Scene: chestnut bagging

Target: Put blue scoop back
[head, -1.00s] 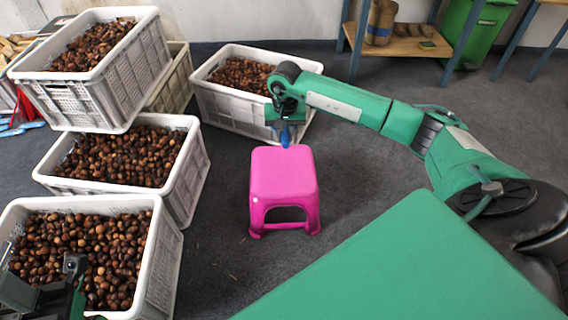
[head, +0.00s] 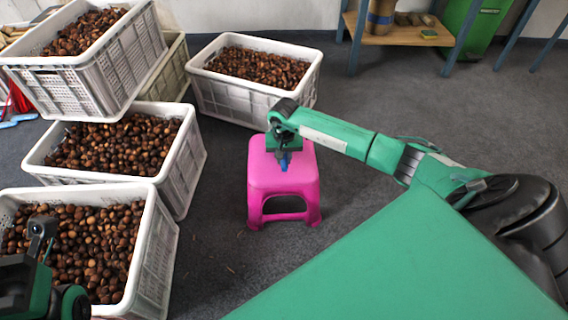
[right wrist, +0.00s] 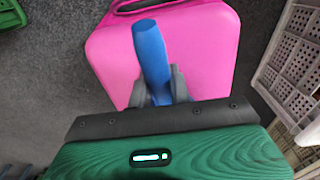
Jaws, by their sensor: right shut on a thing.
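My right gripper (head: 283,156) is over the pink stool (head: 284,180) in the head view. It is shut on the blue scoop (head: 284,165), of which only a small blue part shows there. In the right wrist view the scoop's blue handle (right wrist: 151,55) stands out between the two grey fingers (right wrist: 158,90), with the stool's seat (right wrist: 205,40) behind it. I cannot tell whether the scoop touches the seat. The scoop's bowl is hidden. My left arm shows at the lower left of the head view, but its fingertips are not visible.
White crates of chestnuts stand at the left: a front crate (head: 152,255), a middle crate (head: 186,165) and a stacked upper crate (head: 105,85). Another crate (head: 235,98) stands behind the stool. A wooden shelf (head: 400,38) is at the back. The grey floor right of the stool is clear.

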